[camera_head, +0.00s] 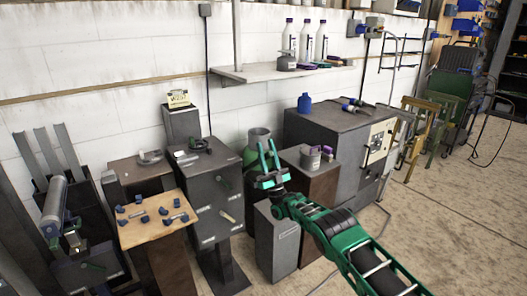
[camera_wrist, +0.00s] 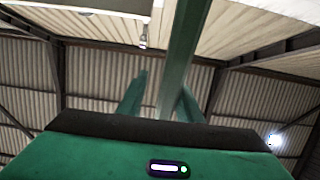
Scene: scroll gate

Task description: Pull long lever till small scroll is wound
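A light grey roll (camera_head: 54,199), perhaps the scroll, stands tilted in a dark metal frame with upright slats (camera_head: 46,152) at the far left. A dark box (camera_head: 88,272) below it carries a small handle; I cannot tell which part is the long lever. A grey cabinet (camera_head: 205,215) right of the wooden-topped stand has a cream handle (camera_head: 228,217) on its front. My green gripper (camera_head: 268,157) is raised, fingers upward, right of that cabinet and far from the roll. Its fingers (camera_wrist: 160,100) look apart and empty; the wrist view faces the ceiling.
A stand with a wooden top (camera_head: 150,232) holds several small blue-and-grey parts between the roll and the cabinet. A green gas cylinder (camera_head: 259,137) is behind my gripper. A large grey machine (camera_head: 340,130) stands at right. Open concrete floor (camera_head: 450,230) lies at front right.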

